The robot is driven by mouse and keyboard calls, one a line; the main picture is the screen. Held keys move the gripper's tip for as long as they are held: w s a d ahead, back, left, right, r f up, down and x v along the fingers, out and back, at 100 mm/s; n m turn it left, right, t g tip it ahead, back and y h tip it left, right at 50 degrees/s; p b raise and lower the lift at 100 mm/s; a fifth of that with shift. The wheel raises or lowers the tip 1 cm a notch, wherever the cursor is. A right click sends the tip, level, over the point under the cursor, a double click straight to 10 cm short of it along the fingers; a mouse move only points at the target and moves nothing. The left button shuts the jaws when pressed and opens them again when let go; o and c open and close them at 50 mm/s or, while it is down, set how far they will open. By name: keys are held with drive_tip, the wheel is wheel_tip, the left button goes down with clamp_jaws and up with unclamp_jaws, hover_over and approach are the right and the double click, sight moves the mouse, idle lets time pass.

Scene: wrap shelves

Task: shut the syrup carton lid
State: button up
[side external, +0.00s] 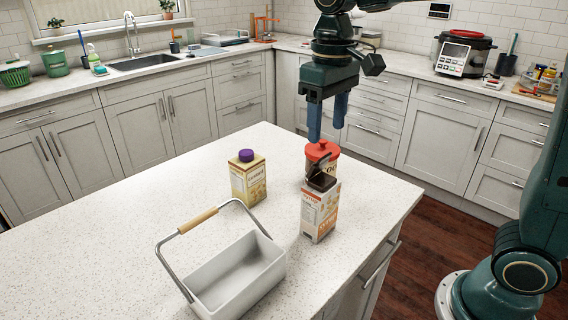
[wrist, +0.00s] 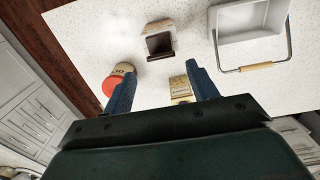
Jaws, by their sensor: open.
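An orange-and-white carton (side external: 318,215) stands upright near the right side of the island; it has the only open lid, and its label is too small to read. My gripper (side external: 327,135) is open and empty, pointing down above and behind the carton. In the wrist view, the carton lies beyond the gap between the fingers (wrist: 160,72), touching neither.
A red-lidded canister (side external: 322,152) stands close behind the carton, below my fingers. A yellow carton with a purple cap (side external: 248,182) stands to the left. A white basket with a raised wooden handle (side external: 235,280) sits front left. The island's left part is clear.

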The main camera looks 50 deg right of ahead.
sight(320, 164)
drive_tip(key=shift+f, duration=2.8)
drive_tip(key=shift+c, duration=0.2)
drive_tip(key=c, duration=0.8)
